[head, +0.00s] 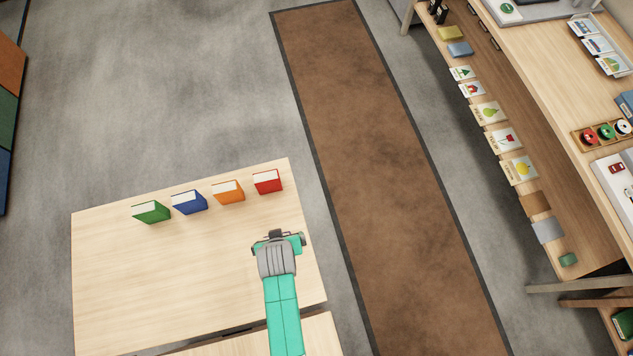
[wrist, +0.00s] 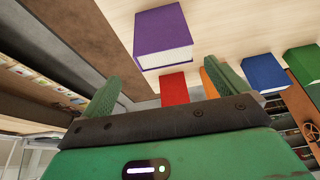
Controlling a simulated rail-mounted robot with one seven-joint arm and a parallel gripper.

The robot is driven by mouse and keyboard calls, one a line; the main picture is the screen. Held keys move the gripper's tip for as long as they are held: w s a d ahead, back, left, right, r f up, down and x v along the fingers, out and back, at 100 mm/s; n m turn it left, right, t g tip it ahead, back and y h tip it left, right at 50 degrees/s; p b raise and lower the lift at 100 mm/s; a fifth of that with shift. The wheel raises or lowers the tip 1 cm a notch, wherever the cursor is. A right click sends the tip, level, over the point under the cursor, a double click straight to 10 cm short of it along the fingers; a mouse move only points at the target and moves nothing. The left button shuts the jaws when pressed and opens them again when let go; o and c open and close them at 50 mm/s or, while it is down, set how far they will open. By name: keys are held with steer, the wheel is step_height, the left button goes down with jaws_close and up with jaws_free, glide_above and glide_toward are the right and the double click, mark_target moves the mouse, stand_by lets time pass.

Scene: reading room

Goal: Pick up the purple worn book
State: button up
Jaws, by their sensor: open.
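The purple book (wrist: 163,31) shows in the wrist view at the upper middle, with its white page edges toward me. It is on the pale wooden table (wrist: 225,22). In the head view I cannot make it out; my gripper and arm seem to cover it. My gripper (wrist: 163,76) is open, its two green fingers spread apart, with nothing held between them. The book is just beyond the fingertips, roughly centred between them. In the head view my gripper (head: 278,238) is over the right part of the table. Wear on the cover is too small to tell.
A row of green (head: 151,212), blue (head: 190,202), orange (head: 229,192) and red (head: 267,181) books stands along the table's far side. The left part of the table (head: 130,280) is clear. A long shelf unit (head: 548,90) with cards is at the right, past a brown carpet strip (head: 370,150).

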steer(key=shift+s+a+f, duration=0.15)
steer(key=shift+a+f, duration=0.15)
steer(key=shift+f, duration=0.2)
steer(key=shift+w+a+f, duration=0.2)
steer(key=shift+a+f, duration=0.05)
steer(key=shift+f, duration=0.3)
steer(key=shift+b+x, duration=0.4)
steer(key=shift+x, duration=2.55)
steer(key=shift+s+d+f, duration=0.1)
steer(key=shift+s+d, duration=0.1)
steer(key=c, duration=1.2)
steer(key=shift+o, duration=0.2)
